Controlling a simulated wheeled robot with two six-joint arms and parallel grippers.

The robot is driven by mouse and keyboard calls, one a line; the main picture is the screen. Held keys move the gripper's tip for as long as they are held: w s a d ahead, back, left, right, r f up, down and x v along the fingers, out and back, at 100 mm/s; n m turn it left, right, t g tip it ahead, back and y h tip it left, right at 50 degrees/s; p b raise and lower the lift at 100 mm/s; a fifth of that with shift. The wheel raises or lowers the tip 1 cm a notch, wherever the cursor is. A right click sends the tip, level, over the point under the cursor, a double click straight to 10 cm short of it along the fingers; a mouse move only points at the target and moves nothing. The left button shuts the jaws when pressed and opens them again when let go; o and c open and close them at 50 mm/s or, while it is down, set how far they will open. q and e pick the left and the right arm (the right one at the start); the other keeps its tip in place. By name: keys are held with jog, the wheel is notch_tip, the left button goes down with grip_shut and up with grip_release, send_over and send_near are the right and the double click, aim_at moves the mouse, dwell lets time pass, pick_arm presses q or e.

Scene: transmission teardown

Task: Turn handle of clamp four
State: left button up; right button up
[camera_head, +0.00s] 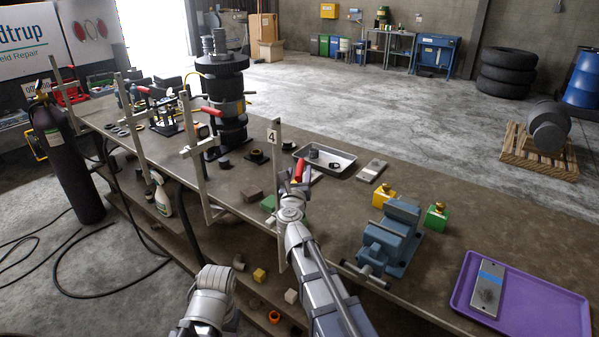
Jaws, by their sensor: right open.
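Clamp four (277,150) is a tall pale metal bar clamp at the table's front edge, with a "4" label near its top. Its red handle (298,169) sticks up just right of the bar. My right gripper (293,187) is at the handle's lower end, close to the bar. It is open; I cannot tell whether its fingers touch the handle.
Other clamps with red handles (212,111) stand along the left of the table. A metal tray (340,168) lies behind clamp four. A blue vise (390,240) and a purple tray (552,308) are to the right. A dark gas cylinder (68,165) stands at left.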

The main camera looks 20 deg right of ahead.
aim_at(298, 181)
jog(key=v, duration=0.6)
jog(key=shift+s+a, duration=0.15)
jog(key=shift+s, duration=0.15)
